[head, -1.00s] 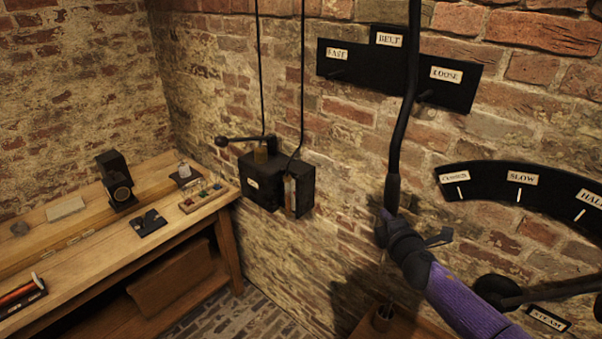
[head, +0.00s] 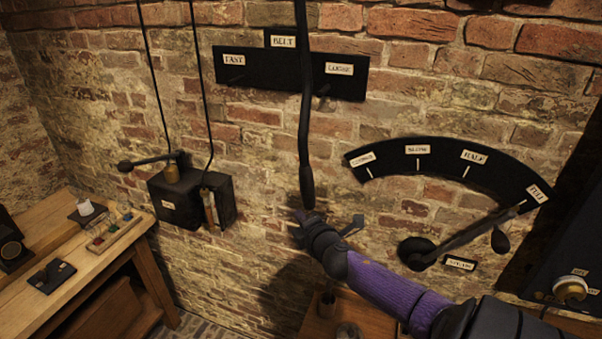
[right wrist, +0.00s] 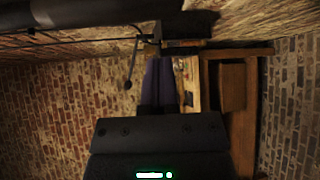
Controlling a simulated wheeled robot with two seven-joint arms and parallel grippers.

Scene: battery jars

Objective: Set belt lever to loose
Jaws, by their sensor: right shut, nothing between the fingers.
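The belt lever (head: 304,130) is a long black rod hanging in front of the black belt plate (head: 290,73), with a thicker handle at its lower end. The plate carries FAST, BELT and LOOSE labels. The rod crosses the plate close to the left of the LOOSE label (head: 339,69) and the peg (head: 322,90) below it. My right gripper (head: 303,216) is shut and empty at the lower tip of the handle; I cannot tell whether they touch. Its purple fingers (right wrist: 160,85) also show in the right wrist view. My left gripper is not in view.
A curved steam dial (head: 440,160) with its lever (head: 465,237) is on the wall to the right. A black box (head: 180,200) with a side arm hangs at left. A wooden bench (head: 95,265) stands lower left. Brick wall is bare between them.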

